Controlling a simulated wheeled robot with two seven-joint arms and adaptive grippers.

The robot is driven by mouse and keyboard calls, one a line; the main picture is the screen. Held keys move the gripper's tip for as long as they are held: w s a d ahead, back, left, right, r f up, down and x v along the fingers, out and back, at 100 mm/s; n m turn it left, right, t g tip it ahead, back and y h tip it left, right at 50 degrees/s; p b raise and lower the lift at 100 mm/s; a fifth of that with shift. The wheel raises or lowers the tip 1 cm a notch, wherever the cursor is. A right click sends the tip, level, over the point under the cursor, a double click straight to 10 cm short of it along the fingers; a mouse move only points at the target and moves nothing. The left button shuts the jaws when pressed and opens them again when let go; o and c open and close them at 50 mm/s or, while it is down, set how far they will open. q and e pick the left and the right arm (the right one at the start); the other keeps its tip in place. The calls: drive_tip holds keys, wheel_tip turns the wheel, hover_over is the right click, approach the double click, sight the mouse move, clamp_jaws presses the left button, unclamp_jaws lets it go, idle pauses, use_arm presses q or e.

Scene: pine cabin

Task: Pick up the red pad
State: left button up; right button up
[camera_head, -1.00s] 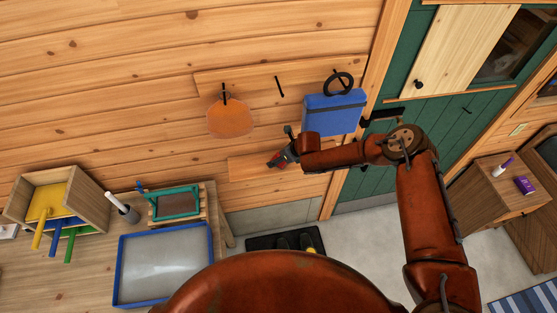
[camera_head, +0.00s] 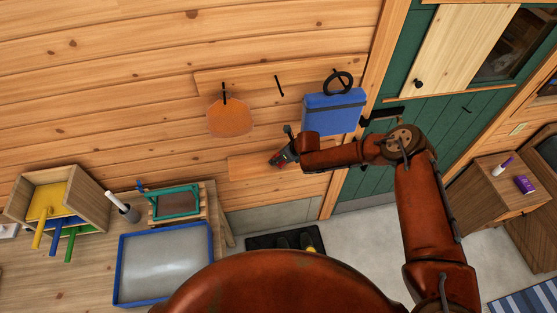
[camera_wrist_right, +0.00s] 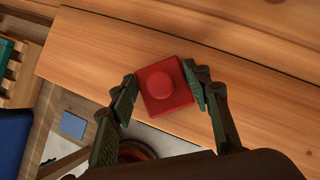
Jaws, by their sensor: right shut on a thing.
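The red pad (camera_wrist_right: 166,87) is a square red block with a round raised knob, in the middle of the right wrist view. My right gripper (camera_wrist_right: 163,92) has a finger on each side of it and is shut on it. In the head view my right gripper (camera_head: 281,158) is small, at the wooden board low on the wall, and largely hides the pad. I cannot tell whether the pad touches the board. My left gripper is in neither view.
The wooden board (camera_head: 248,169) lies behind the gripper. Above hang a blue bag (camera_head: 333,112) and an orange piece (camera_head: 230,118). At left, a table carries a blue-rimmed tray (camera_head: 121,264), a teal frame (camera_head: 176,216) and a wooden box (camera_head: 88,190). A dark mat (camera_head: 262,242) lies on the floor.

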drive_tip(key=shift+w+r, duration=0.1)
drive_tip(key=shift+r, duration=0.3)
wheel_tip(320, 180, up, 2)
drive_tip(key=shift+r+b, duration=0.1)
drive_tip(key=shift+b, duration=0.5)
drive_tip(key=shift+s+d+r+b, duration=0.25)
drive_tip(key=shift+s+d+r, duration=1.25)
drive_tip(key=shift+s+r, duration=0.25)
drive_tip(key=shift+s+d+r+b, duration=0.3)
drive_tip(key=shift+s+d+r, duration=1.25)
drive_tip(key=shift+s, duration=0.35)
drive_tip(key=shift+s+d+r+b, duration=0.25)
drive_tip(key=shift+s+d+r, duration=1.2)
drive_tip(key=shift+s+r, duration=0.3)
drive_tip(key=shift+f, duration=0.1)
